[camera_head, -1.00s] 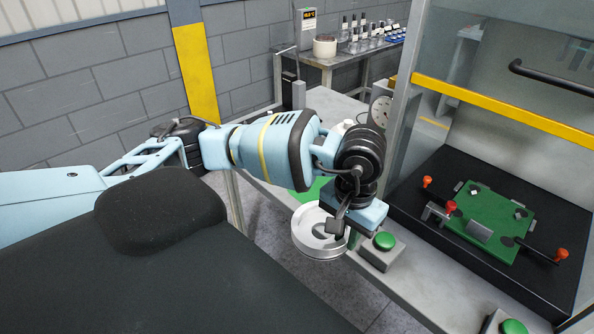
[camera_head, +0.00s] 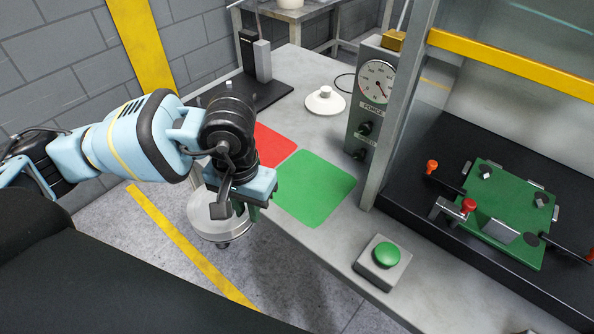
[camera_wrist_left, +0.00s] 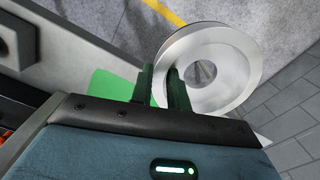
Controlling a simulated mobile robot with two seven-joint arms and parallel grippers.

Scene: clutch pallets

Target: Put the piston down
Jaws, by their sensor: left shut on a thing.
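The piston (camera_head: 205,222) is a silvery round part with a raised rim. My left gripper (camera_head: 243,212) is shut on its edge and holds it in the air, just off the near edge of the bench, with floor behind it in the picture. In the left wrist view the piston (camera_wrist_left: 243,62) shows its open round face, with the two dark green fingers (camera_wrist_left: 168,88) gripping its rim. A green square (camera_head: 314,188) and a partly hidden red square (camera_head: 272,145) lie on the bench beside the gripper. My right gripper is not in view.
A green push button (camera_head: 387,255) on a grey box stands at the bench's front edge. A force gauge (camera_head: 377,82), a white lidded disc (camera_head: 325,101) and a black stand (camera_head: 250,95) stand farther back. A fixture with a green plate (camera_head: 507,210) is at right.

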